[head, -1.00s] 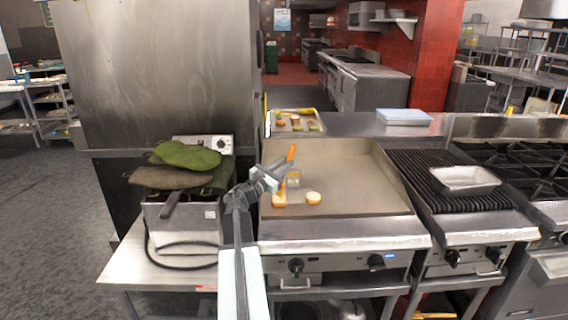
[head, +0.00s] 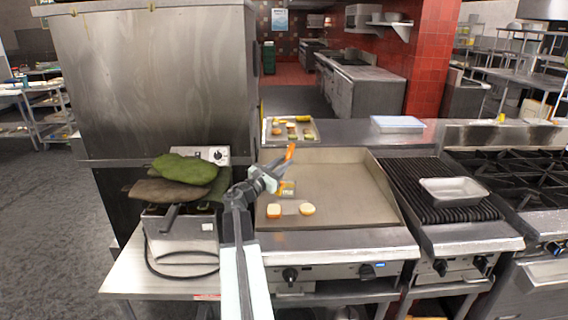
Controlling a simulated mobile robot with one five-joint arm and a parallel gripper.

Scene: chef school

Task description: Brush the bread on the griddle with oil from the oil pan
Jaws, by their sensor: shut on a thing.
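Two pale pieces of bread, a left one (head: 273,211) and a right one (head: 307,209), lie side by side near the front of the flat griddle (head: 345,190). My gripper (head: 278,176) is over the griddle's left side, farther back than the bread. It is shut on a brush with an orange handle (head: 290,152) sticking up. A pale yellowish end (head: 287,189) shows below the jaws, apart from the bread in the picture; its height above the griddle is unclear. A silver rectangular pan (head: 453,191) sits on the grill at right; I cannot see oil in it.
A tray with several food pieces (head: 291,130) lies behind the griddle. A fryer (head: 180,235) with green and brown mitts (head: 187,168) stands at left. A pale blue container (head: 398,124) is on the back counter. The griddle's middle and right are clear.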

